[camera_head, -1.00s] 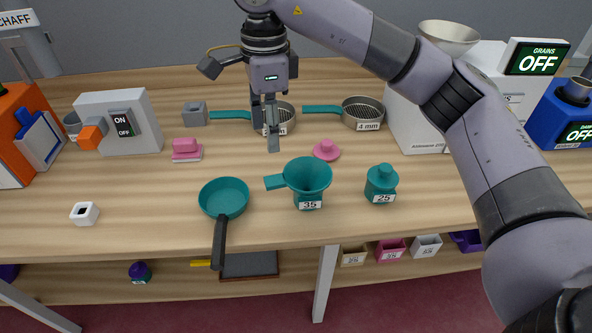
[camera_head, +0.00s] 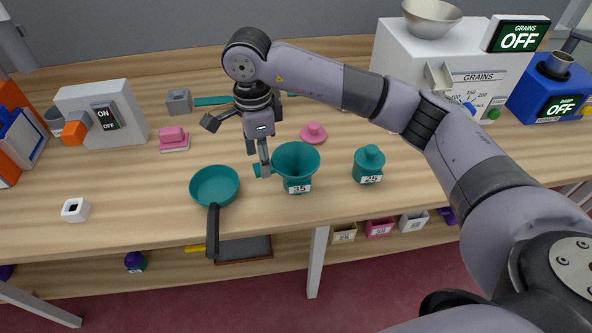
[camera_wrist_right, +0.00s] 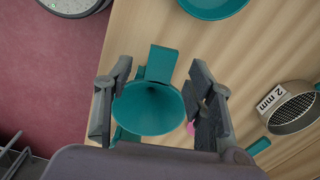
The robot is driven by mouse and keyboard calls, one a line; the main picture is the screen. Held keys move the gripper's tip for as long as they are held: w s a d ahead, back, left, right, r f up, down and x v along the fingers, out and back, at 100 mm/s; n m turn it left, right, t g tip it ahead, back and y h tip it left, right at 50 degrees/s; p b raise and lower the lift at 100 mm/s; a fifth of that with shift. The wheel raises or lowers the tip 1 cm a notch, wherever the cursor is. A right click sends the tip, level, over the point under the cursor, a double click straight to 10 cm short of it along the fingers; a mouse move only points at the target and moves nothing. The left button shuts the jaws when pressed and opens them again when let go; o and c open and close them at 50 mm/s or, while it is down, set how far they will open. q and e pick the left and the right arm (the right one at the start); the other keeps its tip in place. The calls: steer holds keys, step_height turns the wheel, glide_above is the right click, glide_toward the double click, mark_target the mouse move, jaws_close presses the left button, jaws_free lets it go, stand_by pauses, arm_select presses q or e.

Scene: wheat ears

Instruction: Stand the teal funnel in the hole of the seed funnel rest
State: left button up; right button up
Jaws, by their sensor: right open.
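The teal funnel (camera_head: 296,158) stands upright, wide mouth up, in a teal jar labelled 35 (camera_head: 298,187). Its flat tab (camera_head: 262,171) points left. My right gripper (camera_head: 264,163) is open, with its fingers down at the tab. In the right wrist view the funnel (camera_wrist_right: 148,108) shows between the two spread fingers, its tab toward the top; I cannot tell whether they touch. A small white block with a dark square hole (camera_head: 75,210) stands at the left front, and a grey block (camera_head: 179,101) stands further back. I cannot tell which is the rest. My left gripper is not in view.
A teal pan (camera_head: 215,186) stands left of the funnel, its black handle over the front edge. A teal jar labelled 25 (camera_head: 369,164) stands to the right. Pink pieces (camera_head: 313,133) (camera_head: 173,139) lie behind. The grains machine (camera_head: 453,68) is at the back right.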

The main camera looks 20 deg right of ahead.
steer(key=f+p, duration=0.1)
steer(key=f, duration=0.1)
steer(key=f+p, duration=0.1)
steer(key=f, duration=0.1)
steer(key=shift+w+a+f, duration=0.1)
steer(key=shift+a+f, duration=0.1)
steer(key=shift+f, duration=0.35)
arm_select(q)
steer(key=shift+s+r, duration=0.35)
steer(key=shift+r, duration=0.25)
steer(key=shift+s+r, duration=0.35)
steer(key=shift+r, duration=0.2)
arm_select(e)
steer(key=shift+c, duration=0.2)
jaws_close()
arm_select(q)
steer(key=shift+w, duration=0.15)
arm_select(e)
steer(key=shift+r, duration=0.15)
